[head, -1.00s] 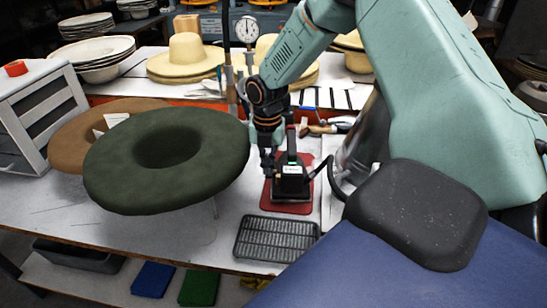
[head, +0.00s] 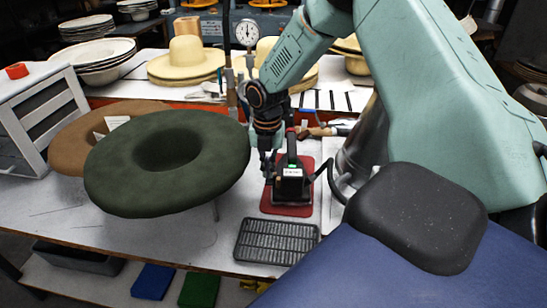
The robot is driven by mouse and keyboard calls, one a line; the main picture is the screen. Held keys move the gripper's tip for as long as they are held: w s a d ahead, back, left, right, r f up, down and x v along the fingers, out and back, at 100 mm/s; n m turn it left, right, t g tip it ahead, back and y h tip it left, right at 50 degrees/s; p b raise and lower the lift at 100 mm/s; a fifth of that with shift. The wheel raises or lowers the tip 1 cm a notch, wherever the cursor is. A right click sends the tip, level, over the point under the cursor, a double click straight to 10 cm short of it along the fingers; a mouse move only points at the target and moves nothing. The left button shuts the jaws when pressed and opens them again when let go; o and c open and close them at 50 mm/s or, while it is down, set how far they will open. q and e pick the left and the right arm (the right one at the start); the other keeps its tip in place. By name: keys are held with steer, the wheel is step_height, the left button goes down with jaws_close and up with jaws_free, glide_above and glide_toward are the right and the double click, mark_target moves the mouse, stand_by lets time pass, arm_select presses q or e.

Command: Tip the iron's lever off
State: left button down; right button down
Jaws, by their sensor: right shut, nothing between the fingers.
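The iron (head: 291,186) is dark with a small green light on its front, and it stands on a red mat (head: 287,209). Its lever is too small to make out. My right gripper (head: 267,172) points down at the left side of the iron, close against it. It is shut with nothing visible in it. I cannot tell whether its tips touch the iron. My left gripper is out of view.
A dark green hat form (head: 115,180) stands close left of the gripper, with a brown one (head: 70,140) behind. A black grate (head: 277,242) lies in front of the mat. Straw hats (head: 186,58) and a round gauge (head: 247,32) stand behind. A cable runs right from the iron.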

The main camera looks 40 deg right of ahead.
step_height(320, 180, up, 6)
steer(key=p, duration=0.5)
stand_by(0.5)
steer(key=shift+s, duration=0.15)
